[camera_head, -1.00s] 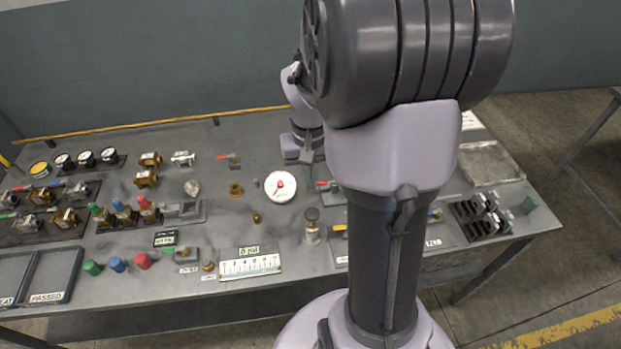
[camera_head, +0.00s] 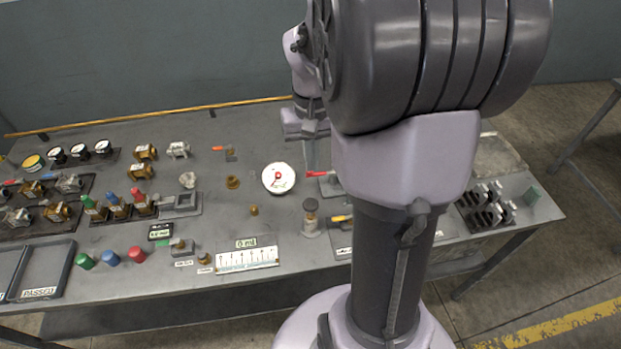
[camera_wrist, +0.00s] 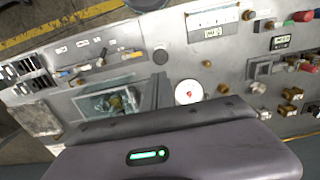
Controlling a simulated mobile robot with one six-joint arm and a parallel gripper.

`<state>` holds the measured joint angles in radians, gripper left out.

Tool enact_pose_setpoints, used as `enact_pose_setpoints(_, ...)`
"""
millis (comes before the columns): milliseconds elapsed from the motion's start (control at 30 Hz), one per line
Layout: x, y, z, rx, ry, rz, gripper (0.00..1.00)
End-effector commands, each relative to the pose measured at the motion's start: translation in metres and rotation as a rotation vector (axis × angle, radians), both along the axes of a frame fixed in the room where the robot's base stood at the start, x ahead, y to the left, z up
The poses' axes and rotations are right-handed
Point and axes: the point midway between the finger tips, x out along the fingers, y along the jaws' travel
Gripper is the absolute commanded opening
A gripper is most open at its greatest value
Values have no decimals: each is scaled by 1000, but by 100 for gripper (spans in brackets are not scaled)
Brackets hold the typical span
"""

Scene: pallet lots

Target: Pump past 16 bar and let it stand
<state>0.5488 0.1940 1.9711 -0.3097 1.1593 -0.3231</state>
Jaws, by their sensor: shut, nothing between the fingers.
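A round white gauge (camera_head: 279,178) with a red needle lies on the bench; it also shows in the wrist view (camera_wrist: 188,92), but its reading is too small to tell. A dark-knobbed upright fitting (camera_head: 311,218) stands in front of it. A red lever (camera_head: 318,174) sits just right of the gauge, partly hidden by my arm. I cannot tell which part is the pump. My gripper (camera_wrist: 158,90) is shut and empty, seen in the wrist view over the bench beside the gauge.
A white scale plate (camera_head: 247,258) with a display reading 0 ml is at the front edge. Brass fittings (camera_head: 142,153), coloured caps (camera_head: 110,257), small gauges (camera_head: 80,151) and a PASSED tray (camera_head: 42,270) fill the left. A dark rack (camera_head: 487,206) stands at the right.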

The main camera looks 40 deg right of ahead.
Motion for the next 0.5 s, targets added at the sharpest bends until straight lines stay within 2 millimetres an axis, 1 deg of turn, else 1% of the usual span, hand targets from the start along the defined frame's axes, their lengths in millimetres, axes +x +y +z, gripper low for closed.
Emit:
enact_pose_setpoints(33,0,1,-13,2,1,0,0)
enact_pose_setpoints(300,-1,1,-75,3,3,-1,0)
enact_pose_setpoints(500,-1,2,-111,2,1,-1,0)
